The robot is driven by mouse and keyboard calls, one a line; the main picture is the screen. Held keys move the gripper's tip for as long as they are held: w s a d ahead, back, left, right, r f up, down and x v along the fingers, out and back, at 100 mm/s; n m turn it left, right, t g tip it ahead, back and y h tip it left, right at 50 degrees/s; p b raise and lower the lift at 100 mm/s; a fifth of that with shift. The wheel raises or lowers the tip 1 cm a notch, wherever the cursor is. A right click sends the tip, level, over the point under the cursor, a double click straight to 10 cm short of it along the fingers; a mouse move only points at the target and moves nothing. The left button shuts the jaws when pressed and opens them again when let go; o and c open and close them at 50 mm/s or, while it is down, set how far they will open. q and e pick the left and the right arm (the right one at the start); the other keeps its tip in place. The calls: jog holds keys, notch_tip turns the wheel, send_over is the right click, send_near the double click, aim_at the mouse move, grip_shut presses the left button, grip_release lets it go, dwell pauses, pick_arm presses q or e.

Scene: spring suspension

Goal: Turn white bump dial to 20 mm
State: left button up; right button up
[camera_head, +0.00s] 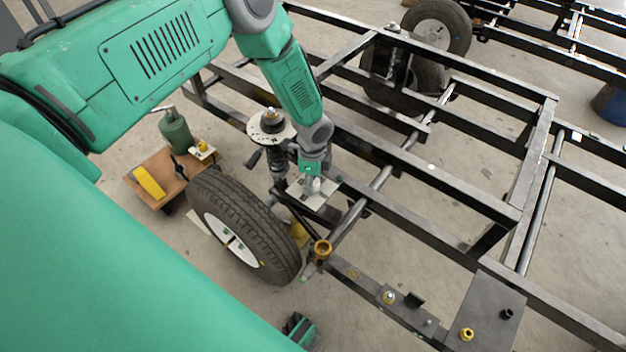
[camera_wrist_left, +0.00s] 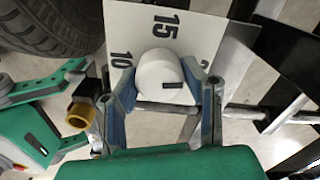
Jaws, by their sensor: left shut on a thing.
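The white dial (camera_wrist_left: 158,72) is a round knob in front of a white scale plate (camera_wrist_left: 188,30) in the left wrist view. The plate shows 10 and 15, and part of a numeral starting with 2 at the right. A short black mark on the knob points right. My left gripper (camera_wrist_left: 165,90) is shut on the knob, one finger on each side. In the head view my left gripper (camera_head: 314,183) is at the pale plate (camera_head: 322,198) beside the wheel, and the knob is mostly hidden. A green and black part, possibly my right gripper (camera_head: 298,328), shows at the bottom edge.
A wheel (camera_head: 255,220) and a spring strut with a round white scale (camera_head: 271,127) stand left of the dial. A brass-coloured cup (camera_head: 322,247) is near the frame bar. A wooden stand (camera_head: 170,185) holds a green bottle (camera_head: 175,130). Steel frame bars (camera_head: 440,185) extend right.

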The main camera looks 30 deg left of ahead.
pick_arm(q)
jog(key=shift+w+m, duration=0.15)
jog(key=shift+m, duration=0.75)
jog(key=shift+a+r, duration=0.1)
jog(key=o, duration=1.1)
jog(key=shift+o, duration=0.2)
notch_tip(320, 180, up, 12)
